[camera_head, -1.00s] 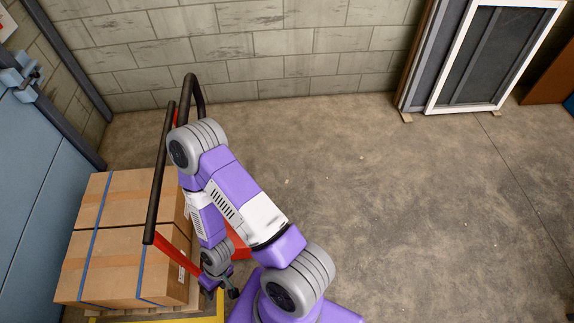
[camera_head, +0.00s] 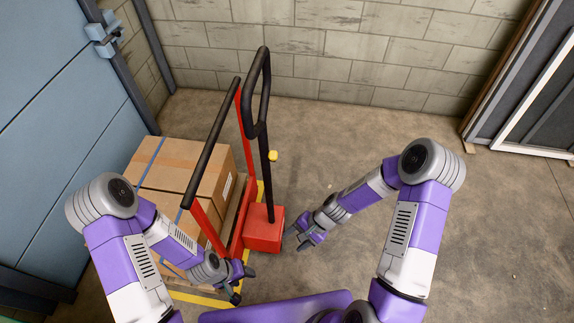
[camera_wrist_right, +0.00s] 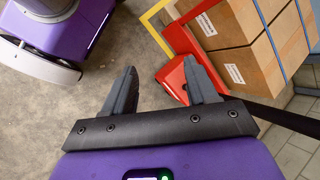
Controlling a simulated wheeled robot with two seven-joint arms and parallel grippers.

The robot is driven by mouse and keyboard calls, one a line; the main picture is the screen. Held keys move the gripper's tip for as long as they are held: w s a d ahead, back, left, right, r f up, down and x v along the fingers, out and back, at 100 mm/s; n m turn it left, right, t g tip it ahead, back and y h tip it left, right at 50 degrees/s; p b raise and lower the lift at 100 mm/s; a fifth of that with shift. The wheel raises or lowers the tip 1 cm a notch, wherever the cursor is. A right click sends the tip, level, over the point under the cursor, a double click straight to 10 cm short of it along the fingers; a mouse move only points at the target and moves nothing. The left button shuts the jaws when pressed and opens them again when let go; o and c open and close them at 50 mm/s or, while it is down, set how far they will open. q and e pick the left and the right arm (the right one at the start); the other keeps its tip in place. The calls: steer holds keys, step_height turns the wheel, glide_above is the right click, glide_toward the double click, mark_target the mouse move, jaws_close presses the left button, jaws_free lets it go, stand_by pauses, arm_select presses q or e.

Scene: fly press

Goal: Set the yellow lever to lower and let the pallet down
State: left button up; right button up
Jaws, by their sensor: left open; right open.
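The yellow lever (camera_head: 272,155) shows as a small yellow knob beside the black handle (camera_head: 265,130) of a red pallet truck (camera_head: 263,235). The wooden pallet (camera_head: 234,212) carries cardboard boxes (camera_head: 180,170) with blue straps; whether it touches the floor I cannot tell. My left gripper (camera_head: 243,283) is open near the truck's lower front, in front of the boxes. My right gripper (camera_head: 293,240) is open and empty, just right of the red truck base and below the lever in the picture. In the right wrist view its open fingers (camera_wrist_right: 160,65) point toward the red base (camera_wrist_right: 175,80); the lever does not show there.
A yellow floor marking (camera_head: 200,298) borders the boxes. A black-topped red rail (camera_head: 212,140) stands between boxes and handle. A blue door (camera_head: 60,120) is at the left, a block wall (camera_head: 320,50) behind, framed panels (camera_head: 530,90) at the right. The floor right of the truck is clear.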

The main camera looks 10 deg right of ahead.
steer(key=w+r+m+t+y+b, duration=0.25)
steer(key=w+m+y+b, duration=0.2)
steer(key=w, duration=0.45)
steer(key=m+t+y+b, duration=0.2)
steer(key=t+y+b, duration=0.2)
steer(key=y+b, duration=0.15)
glide_toward(273, 157)
steer(key=w, duration=0.2)
arm_select(q)
step_height(273, 157, down, 14)
steer(key=b, duration=0.1)
steer(key=shift+r, duration=0.25)
arm_select(e)
steer(key=x, duration=0.7)
steer(key=shift+s+a+f, duration=0.2)
steer(key=shift+a+f, duration=0.1)
steer(key=shift+f, duration=0.1)
steer(key=shift+g, duration=0.25)
jaws_close()
